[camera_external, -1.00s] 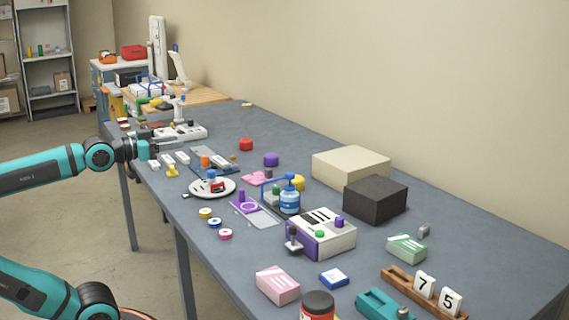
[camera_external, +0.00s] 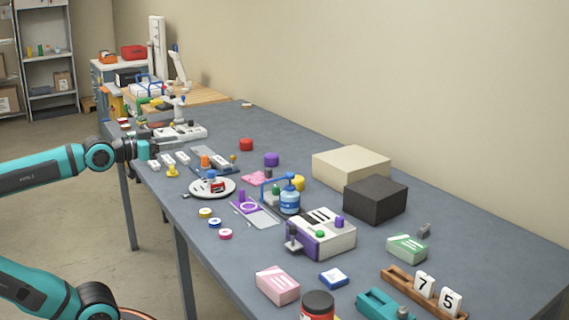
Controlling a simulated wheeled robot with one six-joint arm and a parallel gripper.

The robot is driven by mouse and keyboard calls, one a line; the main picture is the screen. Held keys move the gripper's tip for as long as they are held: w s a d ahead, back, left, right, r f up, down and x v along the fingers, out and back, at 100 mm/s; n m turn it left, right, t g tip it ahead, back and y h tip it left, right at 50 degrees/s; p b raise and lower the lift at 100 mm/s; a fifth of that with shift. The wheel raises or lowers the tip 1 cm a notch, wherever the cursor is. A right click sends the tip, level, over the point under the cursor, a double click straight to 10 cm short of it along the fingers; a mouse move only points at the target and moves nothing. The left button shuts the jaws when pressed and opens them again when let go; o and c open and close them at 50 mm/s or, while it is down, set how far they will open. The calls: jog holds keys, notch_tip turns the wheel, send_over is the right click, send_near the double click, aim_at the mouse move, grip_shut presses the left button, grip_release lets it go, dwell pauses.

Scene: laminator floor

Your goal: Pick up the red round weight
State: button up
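A red round weight (camera_external: 246,144) stands on the grey-blue table (camera_external: 390,262), towards its far part and apart from the things around it. A purple round piece (camera_external: 271,160) stands just in front of it and to its right. My gripper (camera_external: 154,149) is at the table's left edge, well to the left of the red weight and not touching it. It is small here and its fingers cannot be made out clearly, so whether they are open or shut cannot be told.
Small white blocks (camera_external: 168,159) lie close to my gripper, and a white device (camera_external: 181,131) stands just beyond. A round white plate (camera_external: 221,191) and a yellow round piece (camera_external: 299,183) are nearer. Bare tabletop lies behind the red weight, towards the wall.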

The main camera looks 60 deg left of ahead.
dwell(0.4)
jog(key=o, duration=0.9)
jog(key=shift+o, duration=0.2)
